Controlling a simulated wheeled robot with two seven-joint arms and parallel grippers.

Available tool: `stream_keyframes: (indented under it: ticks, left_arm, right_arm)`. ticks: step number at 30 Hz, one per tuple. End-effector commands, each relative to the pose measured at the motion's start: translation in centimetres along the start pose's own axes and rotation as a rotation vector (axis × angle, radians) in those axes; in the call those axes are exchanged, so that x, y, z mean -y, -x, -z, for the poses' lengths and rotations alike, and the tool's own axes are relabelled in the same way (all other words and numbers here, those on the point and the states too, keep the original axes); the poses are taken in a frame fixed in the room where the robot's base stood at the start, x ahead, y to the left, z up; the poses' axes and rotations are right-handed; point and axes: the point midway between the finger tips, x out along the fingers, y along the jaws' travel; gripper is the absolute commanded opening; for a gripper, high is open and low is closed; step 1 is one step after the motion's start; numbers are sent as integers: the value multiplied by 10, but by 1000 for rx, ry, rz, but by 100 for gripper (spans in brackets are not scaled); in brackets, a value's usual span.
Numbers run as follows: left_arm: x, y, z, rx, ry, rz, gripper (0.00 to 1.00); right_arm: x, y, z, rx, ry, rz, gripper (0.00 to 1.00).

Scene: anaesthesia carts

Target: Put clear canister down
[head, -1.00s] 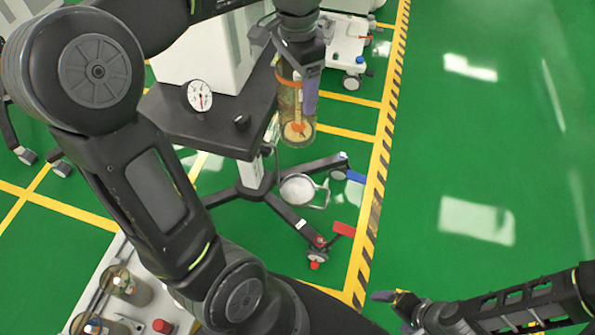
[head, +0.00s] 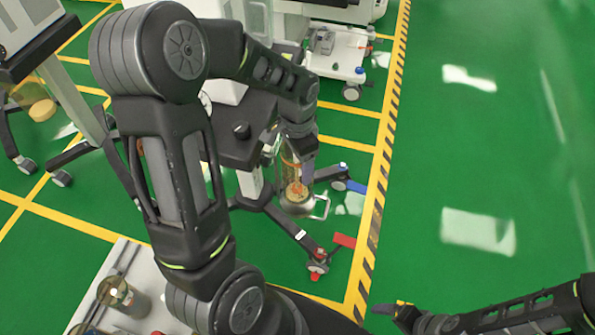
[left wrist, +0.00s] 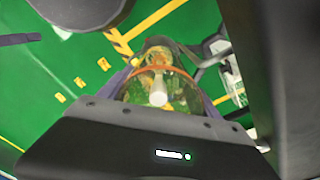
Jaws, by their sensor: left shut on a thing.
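The clear canister (head: 296,176), with an orange band and a tan disc at its bottom, hangs upright from my left gripper (head: 297,146), which is shut on it near the top. In the left wrist view the canister (left wrist: 180,92) shows between the fingers, seen along its length. Its lower end overlaps the round metal holder (head: 321,211) on the cart's side. I cannot tell whether the canister's bottom is inside the holder or just above it. My right gripper (head: 392,309) is at the lower right, far from the canister; its jaw opening is unclear.
The cart's dark shelf (head: 232,152) is left of the canister, with its wheeled base (head: 285,220) below. Another canister (head: 40,108) hangs at the far left. A grey tray (head: 128,262) with canisters is at the lower left. Green floor at right is clear.

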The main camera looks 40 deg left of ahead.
Motion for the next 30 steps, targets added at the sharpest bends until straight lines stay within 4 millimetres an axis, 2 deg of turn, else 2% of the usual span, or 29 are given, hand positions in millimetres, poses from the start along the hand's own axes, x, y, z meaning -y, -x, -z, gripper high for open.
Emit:
stream_keyframes:
  ticks: [7,16,29,30]
  left_arm:
    - [0,-2,0,0,0,0,0]
    - [0,-39,0,1,2,-2,0]
    - [0,-46,0,-1,1,0,0]
    - [0,-44,0,0,1,-1,76]
  right_arm:
    - [0,0,0,0,0,0,94]
    - [-1,-2,0,0,0,0,94]
    - [-2,-5,0,0,0,0,94]
    - [-2,-4,0,0,0,0,94]
